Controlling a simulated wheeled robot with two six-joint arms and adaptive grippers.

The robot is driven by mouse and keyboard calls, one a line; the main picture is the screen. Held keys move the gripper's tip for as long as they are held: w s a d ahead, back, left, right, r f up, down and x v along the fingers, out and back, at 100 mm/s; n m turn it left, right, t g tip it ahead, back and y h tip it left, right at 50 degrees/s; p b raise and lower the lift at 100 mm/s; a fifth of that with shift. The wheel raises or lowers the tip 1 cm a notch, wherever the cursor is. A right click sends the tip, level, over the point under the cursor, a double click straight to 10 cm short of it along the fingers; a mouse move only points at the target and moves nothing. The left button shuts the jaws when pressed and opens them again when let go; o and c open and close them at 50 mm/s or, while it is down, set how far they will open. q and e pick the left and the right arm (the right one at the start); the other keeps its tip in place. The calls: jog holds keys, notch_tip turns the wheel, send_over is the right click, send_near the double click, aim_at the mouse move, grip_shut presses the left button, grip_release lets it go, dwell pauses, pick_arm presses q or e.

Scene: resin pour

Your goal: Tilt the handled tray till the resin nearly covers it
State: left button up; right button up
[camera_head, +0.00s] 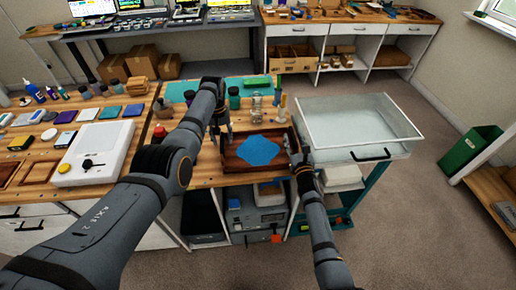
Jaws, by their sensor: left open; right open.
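The brown wooden handled tray (234,163) lies on the wooden bench near its front edge. The blue resin (259,151) is a patch in the middle of the tray, with brown floor bare around it. My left gripper (222,137) points down at the tray's left end, open. My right gripper (296,158) is at the tray's right end, open. The arms and grippers hide the tray's ends, so I cannot tell whether the fingers touch the handles.
A white scale (97,153) is on the left bench. A green bin (470,149) is further right.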

pick_arm(q)
grip_shut()
pick_arm(e)
grip_shut()
jog(key=shift+r, duration=0.1)
